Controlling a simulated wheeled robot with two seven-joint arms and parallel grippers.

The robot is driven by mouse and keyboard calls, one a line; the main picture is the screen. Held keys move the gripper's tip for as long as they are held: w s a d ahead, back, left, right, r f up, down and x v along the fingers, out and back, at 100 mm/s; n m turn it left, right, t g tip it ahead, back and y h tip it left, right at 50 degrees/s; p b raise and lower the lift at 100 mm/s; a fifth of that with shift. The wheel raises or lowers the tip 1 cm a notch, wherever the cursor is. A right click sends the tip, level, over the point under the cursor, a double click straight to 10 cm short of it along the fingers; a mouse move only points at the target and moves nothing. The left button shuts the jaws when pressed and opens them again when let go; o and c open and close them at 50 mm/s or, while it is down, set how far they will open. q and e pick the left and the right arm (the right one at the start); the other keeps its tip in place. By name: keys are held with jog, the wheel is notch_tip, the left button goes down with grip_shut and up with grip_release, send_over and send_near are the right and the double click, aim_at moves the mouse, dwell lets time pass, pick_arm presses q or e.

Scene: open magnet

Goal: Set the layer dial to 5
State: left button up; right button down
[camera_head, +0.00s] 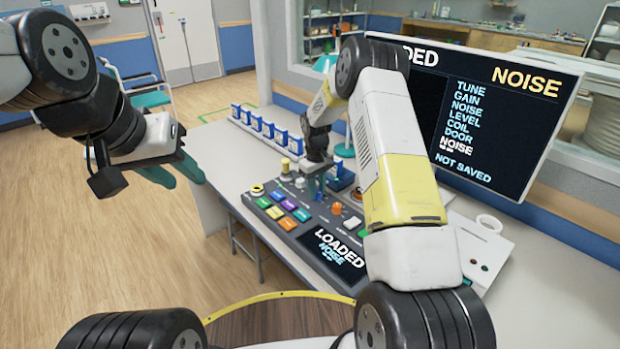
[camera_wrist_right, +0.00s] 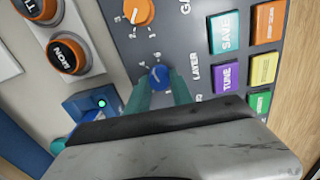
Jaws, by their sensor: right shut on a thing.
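The layer dial (camera_wrist_right: 159,76) is a small blue knob with a white pointer line, beside the word LAYER on the dark panel in the right wrist view. My right gripper (camera_wrist_right: 158,84) has its teal fingers on both sides of this blue knob, shut on it. The number the pointer marks is too small to read. In the head view my right gripper (camera_head: 316,184) is down at the console (camera_head: 240,197), and its arm hides part of the panel. My left gripper (camera_head: 180,172) hangs over the floor at the left, its teal fingers apart and empty.
An orange dial (camera_wrist_right: 138,11) sits close to the blue knob. Coloured buttons such as SAVE (camera_wrist_right: 226,32) and TUNE (camera_wrist_right: 228,76) lie beside it. A large screen (camera_head: 490,110) stands behind the console, showing NOISE and NOT SAVED. Several blue-and-white boxes (camera_head: 267,129) line the table's back left.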

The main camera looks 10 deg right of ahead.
jog(key=m, duration=0.4)
jog(key=shift+w+m, duration=0.1)
jog(key=shift+m, duration=0.3)
dwell(0.4)
jog(key=c, duration=1.1)
grip_release()
jog(key=shift+a+r, duration=0.15)
jog(key=shift+r, duration=3.75)
